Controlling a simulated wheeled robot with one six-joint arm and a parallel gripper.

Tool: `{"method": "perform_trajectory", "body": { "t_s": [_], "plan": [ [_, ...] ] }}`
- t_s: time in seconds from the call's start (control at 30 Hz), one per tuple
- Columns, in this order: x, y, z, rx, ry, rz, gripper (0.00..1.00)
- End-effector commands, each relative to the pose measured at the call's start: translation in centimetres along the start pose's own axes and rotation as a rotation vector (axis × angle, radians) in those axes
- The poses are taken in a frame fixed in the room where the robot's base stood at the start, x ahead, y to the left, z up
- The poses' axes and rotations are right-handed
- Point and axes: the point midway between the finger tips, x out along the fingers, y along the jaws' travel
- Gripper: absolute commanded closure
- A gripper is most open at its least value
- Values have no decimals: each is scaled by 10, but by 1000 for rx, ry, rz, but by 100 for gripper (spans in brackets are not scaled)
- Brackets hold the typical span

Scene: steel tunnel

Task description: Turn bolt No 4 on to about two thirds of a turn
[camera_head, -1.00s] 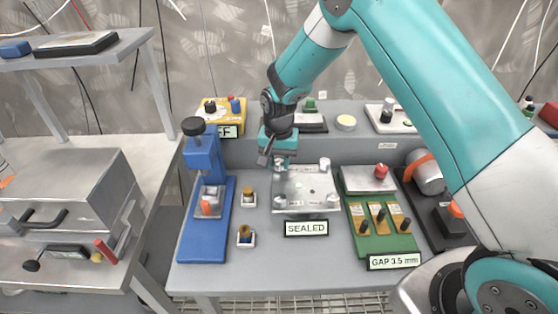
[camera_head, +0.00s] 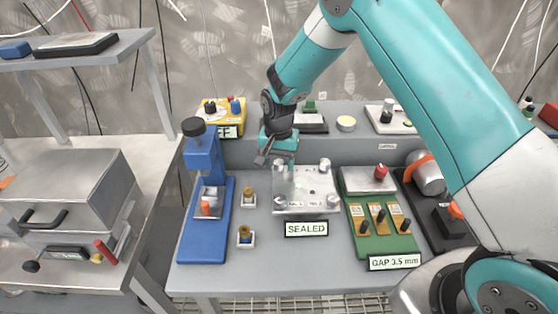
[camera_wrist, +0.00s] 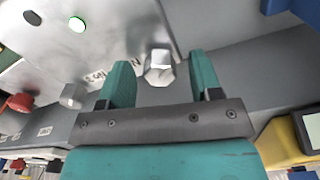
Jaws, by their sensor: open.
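A bright metal plate (camera_head: 305,185) with a hex bolt at each corner lies mid-bench behind a "SEALED" sign (camera_head: 306,229). My gripper (camera_head: 270,159) is at its back left corner, near the bolt there (camera_head: 280,166). In the wrist view my open teal fingers (camera_wrist: 162,80) stand on either side of a silver hex bolt (camera_wrist: 159,68), with visible gaps; I cannot tell if they are level with its head. Printing beside it is too unclear to read its number. A second hex bolt (camera_wrist: 72,96) shows to the left.
A blue press (camera_head: 205,190) stands left of the plate, with two small brass-topped parts between. A green gauge block (camera_head: 383,232) with a "GAP 3.5 mm" sign is on the right. A yellow box (camera_head: 220,112) stands behind, left of my gripper.

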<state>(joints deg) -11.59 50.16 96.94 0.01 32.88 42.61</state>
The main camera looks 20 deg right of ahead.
Motion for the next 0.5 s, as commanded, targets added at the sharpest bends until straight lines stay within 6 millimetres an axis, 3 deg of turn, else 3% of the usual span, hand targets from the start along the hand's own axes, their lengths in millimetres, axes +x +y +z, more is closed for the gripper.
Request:
{"method": "perform_trajectory", "body": {
  "t_s": [0.13,0.27,0.5],
  "plan": [
    [-3,0,0,0,1,-1,42],
    [-19,-1,-1,0,3,-3,42],
    [-77,-1,-1,0,5,-5,42]
  ]
}}
